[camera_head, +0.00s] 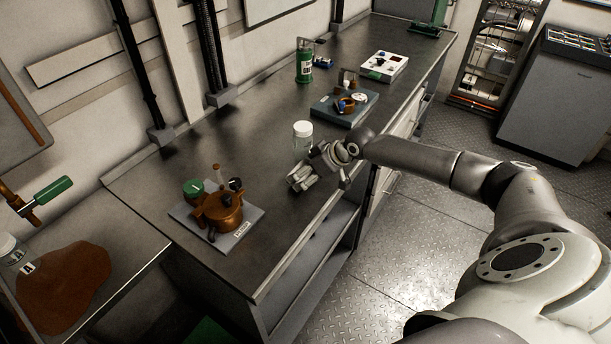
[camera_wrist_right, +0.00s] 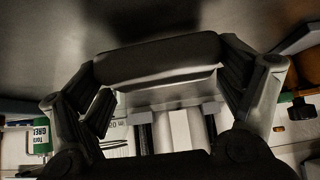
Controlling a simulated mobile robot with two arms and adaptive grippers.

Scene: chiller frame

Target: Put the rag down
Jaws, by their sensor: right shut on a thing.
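My right gripper (camera_head: 303,178) is low over the front part of the long dark metal counter (camera_head: 265,205), just in front of a jar with a white lid (camera_head: 303,140). In the wrist view my right gripper (camera_wrist_right: 160,75) is shut on a grey, rounded, roll-like thing, which I take for the rag (camera_wrist_right: 158,58). It lies crosswise between the fingers. In the head view I cannot tell the rag apart from the grey fingers, nor whether it touches the counter. My left gripper is not in view.
A copper-coloured device on a grey plate (camera_head: 243,234) stands to the left on the counter. A blue-grey tray (camera_head: 325,114), a green canister (camera_head: 304,62) and a white box (camera_head: 397,64) stand farther back. A brown flat patch (camera_head: 65,290) lies on the left table.

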